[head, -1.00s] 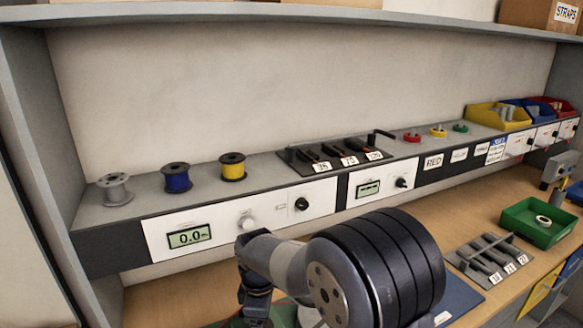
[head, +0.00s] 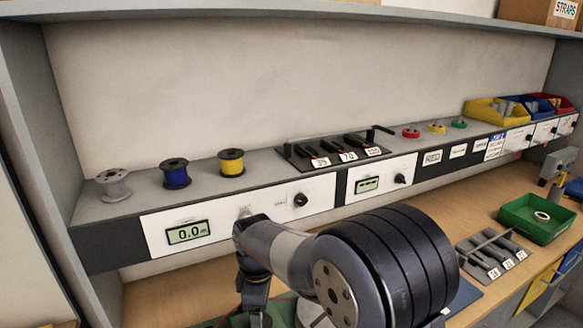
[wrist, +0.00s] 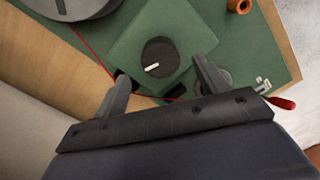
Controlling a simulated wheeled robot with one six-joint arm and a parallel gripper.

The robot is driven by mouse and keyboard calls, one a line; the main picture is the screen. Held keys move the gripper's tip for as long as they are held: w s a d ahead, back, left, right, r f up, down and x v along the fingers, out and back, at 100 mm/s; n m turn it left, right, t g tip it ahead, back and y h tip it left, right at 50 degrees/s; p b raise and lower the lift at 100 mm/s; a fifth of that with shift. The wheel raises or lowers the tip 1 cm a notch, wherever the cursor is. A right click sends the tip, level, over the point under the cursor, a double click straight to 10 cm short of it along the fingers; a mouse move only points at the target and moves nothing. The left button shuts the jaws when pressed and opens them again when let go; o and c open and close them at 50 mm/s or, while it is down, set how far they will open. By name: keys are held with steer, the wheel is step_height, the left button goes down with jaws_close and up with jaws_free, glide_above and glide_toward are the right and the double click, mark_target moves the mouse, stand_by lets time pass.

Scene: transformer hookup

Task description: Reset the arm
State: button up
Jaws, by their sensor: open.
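My gripper (wrist: 160,88) shows in the wrist view with its two fingers spread apart and nothing between them. Beyond the fingers is a green panel (wrist: 120,50) carrying a black knob (wrist: 160,57) with a white pointer mark. I cannot tell how far the fingertips are from the panel. In the head view my dark arm is in the lower middle, bent over the bench, and the gripper itself is hidden there.
A grey shelf with spools (head: 176,173), meters (head: 188,233) and knobs runs behind the arm. A green tray (head: 538,219) and a labelled rack (head: 490,256) stand at the right. A red wire (wrist: 88,46) and an orange ring-shaped part (wrist: 239,6) lie near my gripper.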

step_height(320, 180, up, 6)
step_height(320, 180, down, 10)
steer(key=shift+f+p, duration=0.2)
steer(key=shift+p, duration=0.15)
steer(key=m, duration=0.4)
steer(key=shift+m+p, duration=0.4)
steer(key=m+p, duration=0.1)
steer(key=m, duration=0.3)
steer(key=shift+r+m, duration=0.1)
steer(key=shift+m, duration=0.2)
steer(key=m+p, duration=0.2)
steer(key=m, duration=0.2)
steer(key=shift+m, duration=0.4)
steer(key=m+p, duration=0.2)
steer(key=m, duration=0.1)
steer(key=shift+m, duration=0.3)
steer(key=shift+r, duration=0.1)
steer(key=shift+r+b, duration=0.3)
steer(key=shift+r, duration=0.5)
